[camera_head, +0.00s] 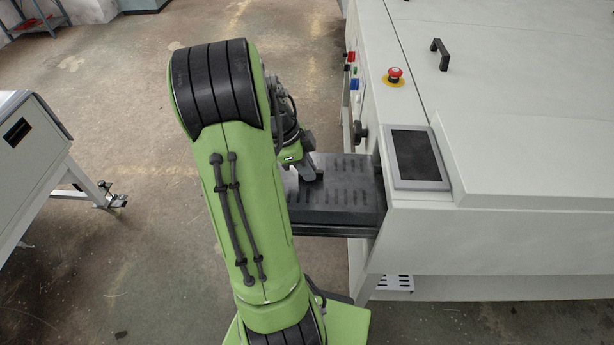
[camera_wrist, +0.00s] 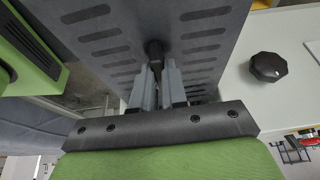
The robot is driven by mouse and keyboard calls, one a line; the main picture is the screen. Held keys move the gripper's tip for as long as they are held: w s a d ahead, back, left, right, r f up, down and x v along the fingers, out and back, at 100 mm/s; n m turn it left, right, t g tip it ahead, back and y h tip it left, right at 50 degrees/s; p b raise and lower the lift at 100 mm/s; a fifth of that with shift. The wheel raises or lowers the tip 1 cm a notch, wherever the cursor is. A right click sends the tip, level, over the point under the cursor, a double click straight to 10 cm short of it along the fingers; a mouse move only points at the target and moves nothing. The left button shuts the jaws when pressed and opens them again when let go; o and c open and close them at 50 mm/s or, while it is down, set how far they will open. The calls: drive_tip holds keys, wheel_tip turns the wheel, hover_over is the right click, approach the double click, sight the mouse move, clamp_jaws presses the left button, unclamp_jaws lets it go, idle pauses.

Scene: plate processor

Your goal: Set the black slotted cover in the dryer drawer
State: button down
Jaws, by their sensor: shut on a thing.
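The black slotted cover (camera_head: 345,190) lies flat at the dryer drawer (camera_head: 335,229), which sticks out from the left side of the white machine. In the head view my green arm hides the cover's left part. My gripper (camera_head: 312,176) is over the cover. In the wrist view the slotted cover (camera_wrist: 195,22) fills the upper middle, and my gripper (camera_wrist: 155,62) is shut on the dark knob (camera_wrist: 154,48) at its middle. I cannot tell whether the cover rests fully in the drawer or sits slightly above it.
The white machine (camera_head: 500,110) fills the right, with a screen (camera_head: 418,157), a red emergency button (camera_head: 394,74) and a black knob (camera_head: 359,132) near the drawer. Another white unit (camera_head: 30,150) stands at the left. Open floor (camera_head: 120,250) lies between them.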

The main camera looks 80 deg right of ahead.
drive_tip(key=shift+f, duration=1.1)
drive_tip(key=shift+d+f+b, duration=0.1)
drive_tip(key=shift+f+b, duration=0.2)
drive_tip(key=shift+b, duration=0.15)
drive_tip(key=c, duration=1.2)
unclamp_jaws()
drive_tip(key=shift+o, duration=0.2)
